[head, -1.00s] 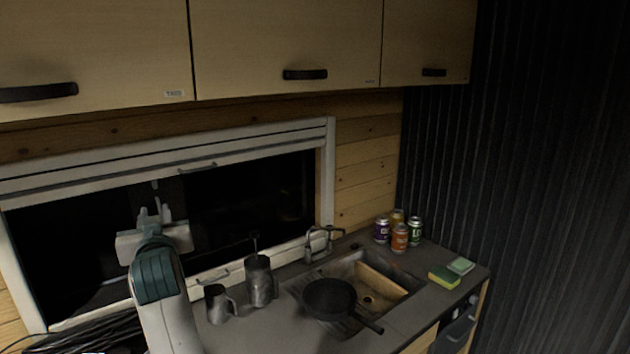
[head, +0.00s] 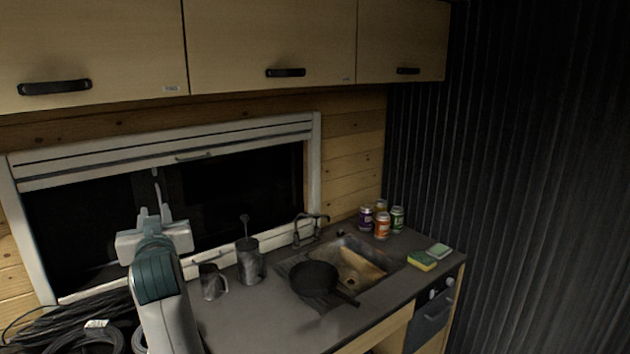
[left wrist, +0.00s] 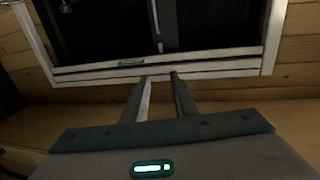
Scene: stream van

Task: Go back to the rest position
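My left gripper (head: 154,214) is raised in front of the dark window, fingers pointing up, clear of the counter. In the left wrist view its two fingers (left wrist: 159,76) stand a gap apart with nothing between them, facing the window frame. My left arm comes up from the bottom left of the head view. My right gripper is not in the head view.
The counter (head: 250,320) holds a metal mug (head: 212,281), a metal canister (head: 250,260), a black pan (head: 314,279) by the sink (head: 365,265), several cans (head: 382,225) and sponges (head: 422,261). Coiled cables (head: 75,320) lie at left. Closed cupboards (head: 270,45) hang above.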

